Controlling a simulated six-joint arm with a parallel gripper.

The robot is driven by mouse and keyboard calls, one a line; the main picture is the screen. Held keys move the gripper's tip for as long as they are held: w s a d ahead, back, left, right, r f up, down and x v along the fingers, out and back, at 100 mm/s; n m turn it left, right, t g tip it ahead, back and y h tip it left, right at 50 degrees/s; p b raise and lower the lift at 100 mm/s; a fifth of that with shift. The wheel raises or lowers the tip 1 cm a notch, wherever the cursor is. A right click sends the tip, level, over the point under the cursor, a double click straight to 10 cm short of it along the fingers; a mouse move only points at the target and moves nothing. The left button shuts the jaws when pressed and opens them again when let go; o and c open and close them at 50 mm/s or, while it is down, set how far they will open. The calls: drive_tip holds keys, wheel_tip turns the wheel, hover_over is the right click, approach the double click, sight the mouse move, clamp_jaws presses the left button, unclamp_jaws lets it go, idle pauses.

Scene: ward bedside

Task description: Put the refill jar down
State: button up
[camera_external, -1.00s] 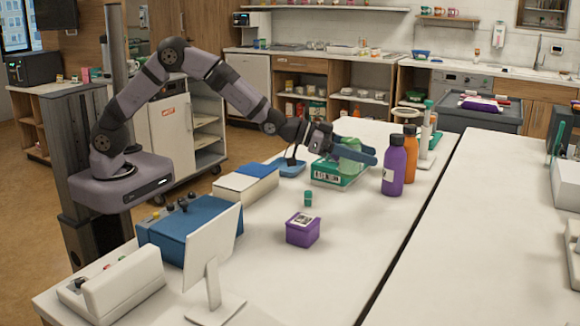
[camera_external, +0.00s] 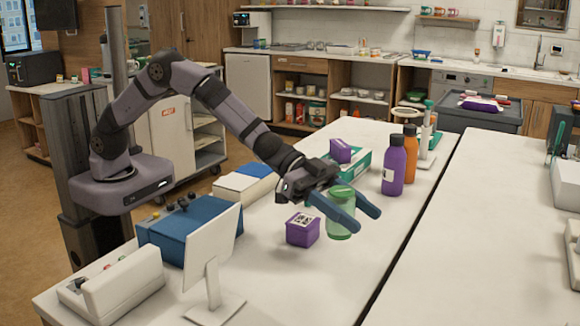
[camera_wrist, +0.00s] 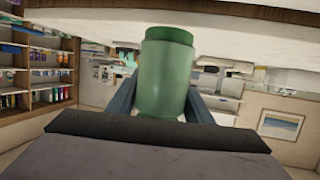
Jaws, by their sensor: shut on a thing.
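The refill jar is a translucent green jar (camera_external: 339,232) with a green lid, seen upright in the external view between the blue fingers of my gripper (camera_external: 364,219). My gripper is shut on it. The jar is low over the white table (camera_external: 420,235), to the right of a small purple box (camera_external: 302,231); I cannot tell whether its base touches the table. In the wrist view the jar (camera_wrist: 166,80) fills the middle between the fingers, and that picture looks upside down.
A green-and-white box (camera_external: 358,166) with a purple box (camera_external: 341,151) on or behind it stands farther back. A purple bottle (camera_external: 394,170) and an orange bottle (camera_external: 410,155) stand behind right. A blue case (camera_external: 190,228) and a white panel (camera_external: 212,258) are left. Table in front is clear.

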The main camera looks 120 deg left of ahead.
drive_tip(key=s+d+r+m+g+h, duration=0.1)
drive_tip(key=s+d+m+g+h, duration=0.15)
drive_tip(key=d, duration=0.35)
drive_tip(key=s+d+r+m+g+h, duration=0.1)
drive_tip(key=d+m+h, duration=0.25)
drive_tip(key=d, duration=0.35)
drive_tip(key=shift+s+a+f, duration=0.1)
drive_tip(key=shift+f, duration=2.55)
drive_tip(key=shift+s+a+f, duration=0.1)
drive_tip(key=shift+f, duration=2.55)
drive_tip(key=shift+f, duration=0.1)
drive_tip(key=shift+f, duration=0.1)
drive_tip(key=o, duration=1.2)
drive_tip(key=shift+o, duration=0.3)
